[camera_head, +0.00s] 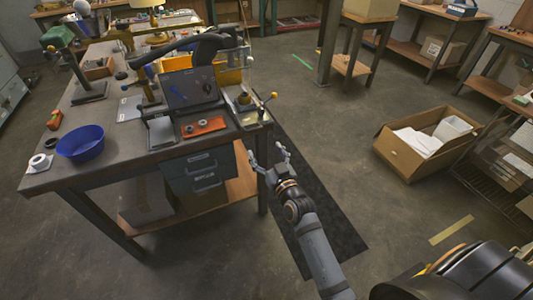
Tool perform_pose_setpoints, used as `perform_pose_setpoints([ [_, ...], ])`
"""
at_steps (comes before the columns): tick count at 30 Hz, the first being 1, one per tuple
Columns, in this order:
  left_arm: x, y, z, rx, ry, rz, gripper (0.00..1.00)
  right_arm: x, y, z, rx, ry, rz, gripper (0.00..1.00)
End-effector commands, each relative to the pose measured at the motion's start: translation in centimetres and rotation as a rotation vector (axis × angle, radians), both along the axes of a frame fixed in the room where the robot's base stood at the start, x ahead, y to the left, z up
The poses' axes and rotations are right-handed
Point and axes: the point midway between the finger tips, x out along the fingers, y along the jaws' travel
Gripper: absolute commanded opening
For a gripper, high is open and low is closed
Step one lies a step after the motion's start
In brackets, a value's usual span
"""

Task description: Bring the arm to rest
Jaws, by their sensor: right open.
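My right gripper (270,160) is open and empty. It hangs over the dark floor mat, just off the right edge of the workbench (95,185). Its arm comes in from the bottom of the view. My left gripper does not show. On the bench near the right edge stand a dark panel (190,90) and an orange-red tray (204,126) with small round parts. A lamp (150,5) with a yellowish shade stands at the back of the bench.
An open cardboard box (400,155) sits on the floor to the right. Shelving stands at the far right.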

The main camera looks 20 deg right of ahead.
Motion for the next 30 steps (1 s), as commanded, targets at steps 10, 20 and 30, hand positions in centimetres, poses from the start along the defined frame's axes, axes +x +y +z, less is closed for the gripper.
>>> perform_pose_setpoints([
  [10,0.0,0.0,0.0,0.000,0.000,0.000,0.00,-0.7,0.0,0.0,0.001,-0.001,0.000,0.77],
  [20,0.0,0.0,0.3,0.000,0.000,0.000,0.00,-0.7,0.0,-2.2,-0.003,0.048,0.003,0.77],
  [30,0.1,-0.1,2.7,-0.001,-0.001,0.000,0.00,-9.4,-1.0,-27.7,-0.033,0.609,0.015,0.77],
])
